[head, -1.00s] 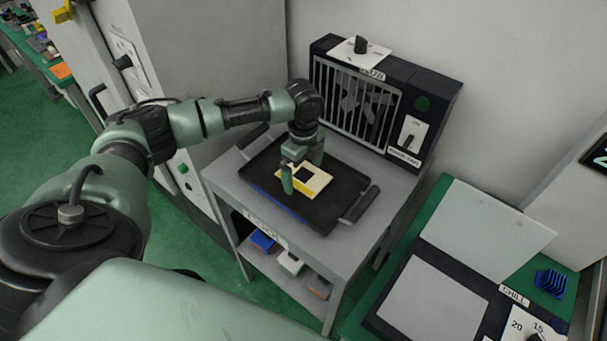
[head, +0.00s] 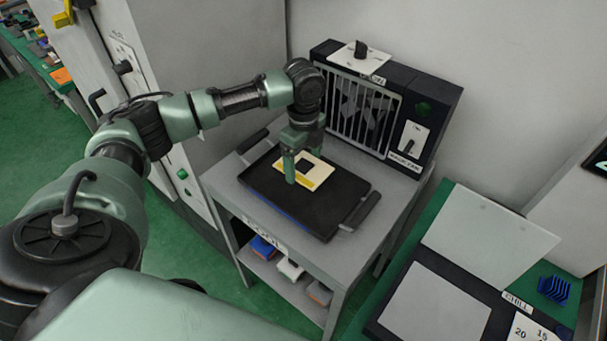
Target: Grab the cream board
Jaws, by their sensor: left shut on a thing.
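The cream board (head: 319,173) is a small pale square with a dark square on top and a yellow edge. In the head view it is over the black tray (head: 269,194) on the grey table; I cannot tell whether it touches the tray. My left gripper (head: 291,178) points down from above and is shut on the board's near left part. Its fingers hide a part of the board. My right gripper is not in view.
A dark fan unit (head: 352,95) with a grille stands behind the tray. The tray has raised handles (head: 361,207). A green bench with a flat grey-topped device (head: 435,307) is at the right. A grey cabinet (head: 205,60) stands at the left.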

